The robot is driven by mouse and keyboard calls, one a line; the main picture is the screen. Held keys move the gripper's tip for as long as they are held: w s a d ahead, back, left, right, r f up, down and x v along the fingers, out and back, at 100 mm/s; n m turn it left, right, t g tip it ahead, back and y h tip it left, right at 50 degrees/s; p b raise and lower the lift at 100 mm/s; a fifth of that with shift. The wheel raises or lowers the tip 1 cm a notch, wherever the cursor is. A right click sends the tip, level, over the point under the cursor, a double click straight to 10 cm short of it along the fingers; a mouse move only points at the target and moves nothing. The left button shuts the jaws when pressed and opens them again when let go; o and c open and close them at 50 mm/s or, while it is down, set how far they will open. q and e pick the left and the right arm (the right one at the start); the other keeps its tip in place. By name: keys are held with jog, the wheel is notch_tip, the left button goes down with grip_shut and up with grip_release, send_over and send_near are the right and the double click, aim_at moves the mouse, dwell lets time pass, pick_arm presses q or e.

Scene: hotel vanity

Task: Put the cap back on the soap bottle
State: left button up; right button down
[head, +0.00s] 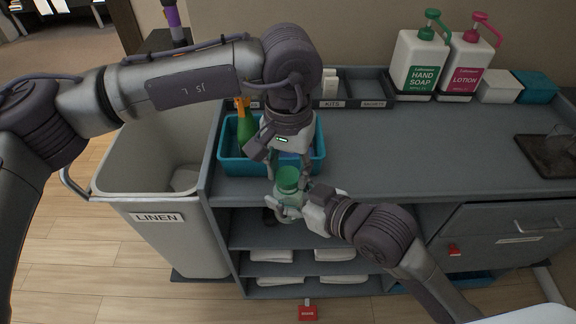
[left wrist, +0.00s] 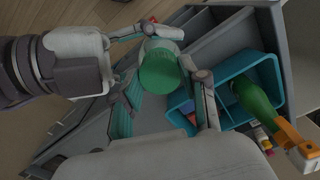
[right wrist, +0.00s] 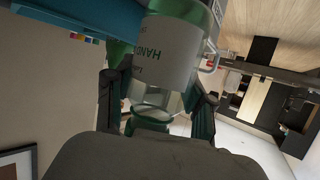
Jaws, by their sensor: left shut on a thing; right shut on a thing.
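The green cap (head: 288,176) sits between the fingertips of my left gripper (head: 289,173), which comes down from above and is shut on it. The cap's round top (left wrist: 160,72) faces the left wrist camera. The pale, see-through soap bottle (head: 290,199) is directly below the cap, near the counter's front edge. My right gripper (head: 291,208) comes in from the right and is shut on the bottle. The bottle (right wrist: 155,98) also shows between its fingers in the right wrist view. Cap and bottle look lined up; I cannot tell whether the cap is seated.
A teal bin (head: 232,166) with a green, orange-topped bottle (head: 246,132) stands behind my left gripper. The linen hamper (head: 150,237) is at the left. Hand soap (head: 417,62) and lotion (head: 468,62) dispensers stand at the back right. The counter's middle right is clear.

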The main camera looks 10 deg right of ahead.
pick_arm(q)
jog(key=shift+f, duration=0.3)
jog(key=m, duration=0.9)
jog(key=shift+m, duration=0.4)
jog(key=o, duration=0.7)
